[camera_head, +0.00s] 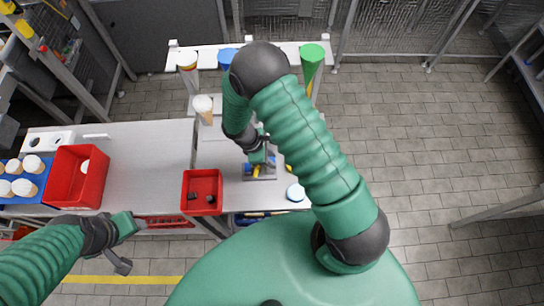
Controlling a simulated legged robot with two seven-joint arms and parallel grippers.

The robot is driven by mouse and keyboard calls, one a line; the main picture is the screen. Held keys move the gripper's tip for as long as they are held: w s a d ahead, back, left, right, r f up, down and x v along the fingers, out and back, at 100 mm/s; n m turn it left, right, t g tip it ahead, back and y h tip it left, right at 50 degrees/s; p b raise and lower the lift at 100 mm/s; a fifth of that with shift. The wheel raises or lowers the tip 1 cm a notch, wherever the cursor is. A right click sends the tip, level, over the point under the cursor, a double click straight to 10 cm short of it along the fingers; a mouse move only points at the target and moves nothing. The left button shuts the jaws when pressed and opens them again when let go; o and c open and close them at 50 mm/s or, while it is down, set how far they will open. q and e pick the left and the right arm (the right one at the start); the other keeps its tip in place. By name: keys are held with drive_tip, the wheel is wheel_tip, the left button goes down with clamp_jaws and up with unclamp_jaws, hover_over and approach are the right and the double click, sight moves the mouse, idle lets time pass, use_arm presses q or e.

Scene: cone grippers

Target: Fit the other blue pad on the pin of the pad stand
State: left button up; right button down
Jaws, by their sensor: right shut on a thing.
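My right arm arches over the table, and its gripper (259,159) points down at a small grey stand (262,178) on the right part of the table. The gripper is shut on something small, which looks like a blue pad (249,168). Blue and yellow parts show at the fingertips, but the gripper partly covers them. I cannot tell whether the pad is on the pin. My left gripper (122,262) hangs off the table's front edge at the left, away from the stand. Its fingers are too small to read.
A small red bin (202,173) with dark pieces stands left of the stand. A larger red bin (61,180) and a blue tray (38,180) with white pieces are at the far left. A rack (205,59) holds coloured cones behind.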

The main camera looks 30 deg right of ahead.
drive_tip(key=shift+w+a+r, duration=0.1)
drive_tip(key=shift+a+r, duration=0.1)
drive_tip(key=shift+a, duration=0.6)
drive_tip(key=shift+d, duration=0.2)
drive_tip(key=shift+a+r, duration=0.1)
drive_tip(key=shift+a, duration=0.45)
drive_tip(key=shift+d+f, duration=0.35)
drive_tip(key=shift+d, duration=0.15)
use_arm(q)
drive_tip(key=shift+a+f, duration=0.25)
drive_tip(key=shift+a, duration=0.15)
use_arm(e)
drive_tip(key=shift+a+f, duration=0.15)
drive_tip(key=shift+a, duration=0.05)
use_arm(q)
drive_tip(key=shift+d+f+b, duration=0.2)
drive_tip(key=shift+b, duration=0.2)
use_arm(e)
drive_tip(key=shift+d+f, duration=0.3)
drive_tip(key=shift+f, duration=0.05)
use_arm(q)
drive_tip(key=shift+a+f+b, duration=0.15)
drive_tip(key=shift+f+b, duration=0.45)
use_arm(e)
drive_tip(key=shift+x, duration=0.8)
drive_tip(key=c, duration=0.7)
unclamp_jaws()
